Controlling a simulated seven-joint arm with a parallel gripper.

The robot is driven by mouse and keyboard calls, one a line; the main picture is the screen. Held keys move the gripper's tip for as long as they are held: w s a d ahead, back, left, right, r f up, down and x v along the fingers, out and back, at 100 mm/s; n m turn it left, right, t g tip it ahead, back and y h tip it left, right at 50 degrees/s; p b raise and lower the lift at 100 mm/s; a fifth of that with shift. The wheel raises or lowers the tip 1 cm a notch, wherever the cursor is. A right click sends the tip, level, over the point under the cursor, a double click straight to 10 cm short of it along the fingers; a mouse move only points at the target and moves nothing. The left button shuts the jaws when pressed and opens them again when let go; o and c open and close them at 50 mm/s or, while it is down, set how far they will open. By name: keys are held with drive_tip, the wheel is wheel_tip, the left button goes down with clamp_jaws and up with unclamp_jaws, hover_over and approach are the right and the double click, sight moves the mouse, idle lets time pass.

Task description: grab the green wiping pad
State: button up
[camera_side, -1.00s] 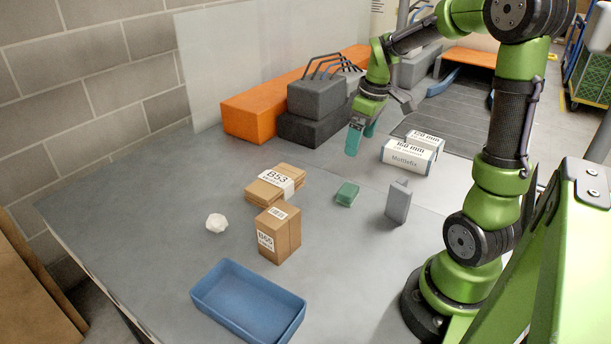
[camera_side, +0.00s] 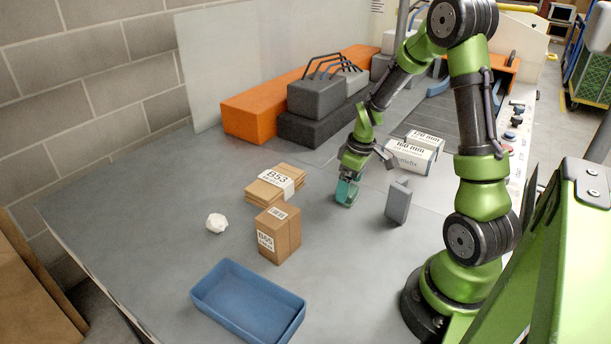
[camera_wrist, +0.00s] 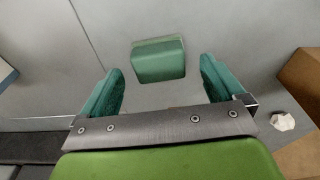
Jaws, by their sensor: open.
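The green wiping pad (camera_wrist: 158,60) lies on the grey table, centred ahead of the open teal fingers in the wrist view. My gripper (camera_wrist: 160,85) is open, with one finger to each side of the pad's line and nothing between them that I see held. In the side view my gripper (camera_side: 346,190) is low over the pad's place and hides most or all of the pad. Whether the fingers touch the pad or the table cannot be told.
A grey upright block (camera_side: 398,202) stands close right of my gripper. White Multifix boxes (camera_side: 412,157) lie behind it. Cardboard packs (camera_side: 275,185), a carton (camera_side: 279,236), a crumpled white piece (camera_side: 216,223) and a blue tray (camera_side: 248,303) are to the left and front.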

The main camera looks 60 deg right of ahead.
drive_tip(key=shift+w+f, duration=0.15)
drive_tip(key=shift+f, duration=1.15)
drive_tip(key=c, duration=1.1)
drive_tip(key=shift+r, duration=0.15)
